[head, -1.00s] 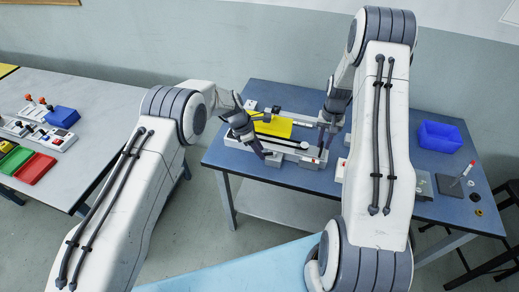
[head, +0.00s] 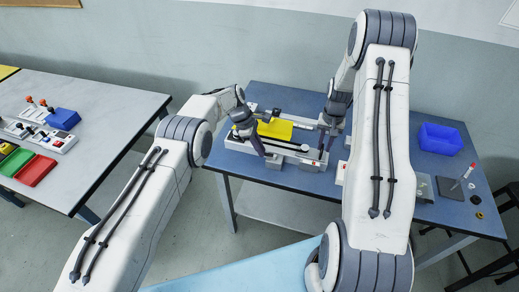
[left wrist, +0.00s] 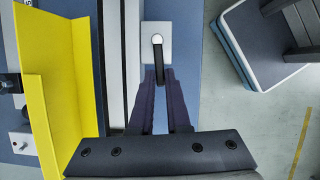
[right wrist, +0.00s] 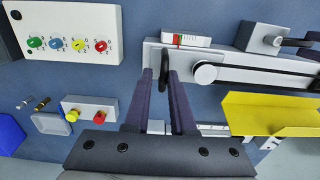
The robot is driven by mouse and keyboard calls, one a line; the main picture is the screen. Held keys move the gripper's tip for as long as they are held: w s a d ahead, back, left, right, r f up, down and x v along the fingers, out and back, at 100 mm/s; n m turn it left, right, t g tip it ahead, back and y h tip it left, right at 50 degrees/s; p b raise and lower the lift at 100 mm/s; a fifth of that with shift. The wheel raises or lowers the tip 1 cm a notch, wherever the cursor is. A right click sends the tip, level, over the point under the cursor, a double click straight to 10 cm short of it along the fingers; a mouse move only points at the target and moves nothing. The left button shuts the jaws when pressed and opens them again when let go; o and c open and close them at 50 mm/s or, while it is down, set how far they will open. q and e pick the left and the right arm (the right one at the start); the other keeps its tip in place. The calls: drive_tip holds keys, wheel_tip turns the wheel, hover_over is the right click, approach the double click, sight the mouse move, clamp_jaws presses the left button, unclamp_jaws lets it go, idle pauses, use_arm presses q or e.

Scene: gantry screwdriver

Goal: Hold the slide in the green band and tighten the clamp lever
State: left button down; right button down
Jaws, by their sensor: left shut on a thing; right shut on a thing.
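The clamp lever (left wrist: 158,67) is black, on a silver pivot atop a pale block; the block also shows in the right wrist view (right wrist: 260,38). My left gripper (left wrist: 159,75) is shut on the lever, a finger on each side. My right gripper (right wrist: 168,78) is shut on a thin black handle (right wrist: 163,62) at the right end of the pale rail fixture (head: 295,150). Beside it, a white gauge (right wrist: 196,40) shows small red and green bands. The exact slide reading is too small to tell. In the head view the fingers partly hide both grips.
A yellow angled plate (head: 275,128) lies behind the rail. A panel with coloured knobs (right wrist: 70,32) and a two-button box (right wrist: 88,108) stand near the right gripper. A blue bin (head: 440,138) is at the back right. The bench front edge is close to the left gripper.

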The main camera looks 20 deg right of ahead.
use_arm(q)
drive_tip(key=shift+d, duration=0.1)
drive_tip(key=c, duration=0.9)
unclamp_jaws()
drive_tip(key=v, duration=1.2)
drive_tip(key=x, duration=0.4)
drive_tip(key=d+x, duration=0.1)
drive_tip(key=x, duration=0.7)
drive_tip(key=shift+s+d, duration=0.3)
drive_tip(key=shift+s, duration=0.15)
